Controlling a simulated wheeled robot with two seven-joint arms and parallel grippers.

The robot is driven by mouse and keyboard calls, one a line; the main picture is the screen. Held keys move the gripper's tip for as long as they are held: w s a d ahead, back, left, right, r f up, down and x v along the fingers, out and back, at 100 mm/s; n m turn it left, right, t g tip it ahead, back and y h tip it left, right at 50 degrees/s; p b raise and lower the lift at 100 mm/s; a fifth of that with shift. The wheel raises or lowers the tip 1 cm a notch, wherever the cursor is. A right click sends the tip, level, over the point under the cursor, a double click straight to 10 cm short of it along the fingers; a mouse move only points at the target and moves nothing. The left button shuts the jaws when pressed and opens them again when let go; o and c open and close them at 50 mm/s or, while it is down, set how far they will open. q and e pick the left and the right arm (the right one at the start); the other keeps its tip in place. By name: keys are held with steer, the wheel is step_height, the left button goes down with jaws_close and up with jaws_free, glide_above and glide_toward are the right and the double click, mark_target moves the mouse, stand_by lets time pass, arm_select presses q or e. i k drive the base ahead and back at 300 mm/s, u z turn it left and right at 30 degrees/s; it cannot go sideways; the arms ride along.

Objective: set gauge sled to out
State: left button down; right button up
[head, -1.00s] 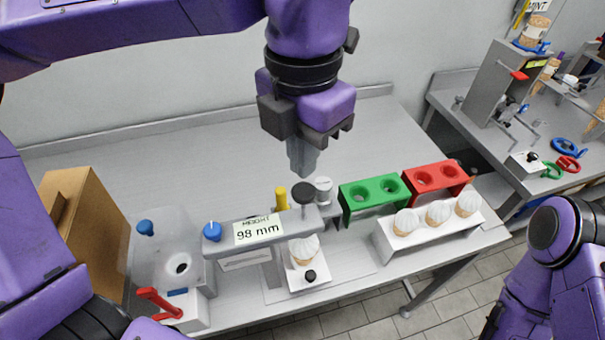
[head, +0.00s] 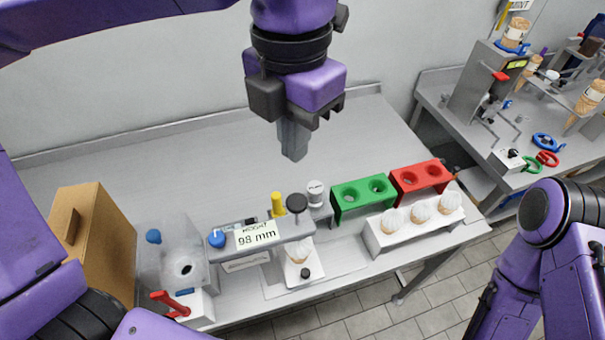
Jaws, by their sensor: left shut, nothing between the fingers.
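The height gauge (head: 280,232) stands at the front of the table with a label (head: 257,235) reading 98 mm. A black round knob (head: 297,203) tops its plunger. Its pale sled (head: 293,279) sits low under the gauge arm, with a small black knob (head: 305,272) at its front edge. A cone with a white top (head: 299,252) stands on the sled, partly hidden by the gauge arm. My left gripper (head: 293,152) points down, shut and empty, above and behind the plunger knob with a clear gap. My right arm shows at the right, its gripper out of view.
A green two-hole rack (head: 362,203) and a red one (head: 420,188) stand right of the gauge. A white stand (head: 380,240) holds three white-topped cones. A cardboard box (head: 95,250) and a clear-guarded device (head: 185,275) with a red lever stand left. The table behind is clear.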

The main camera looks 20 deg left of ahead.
mark_target(311, 270)
steer(key=k, duration=1)
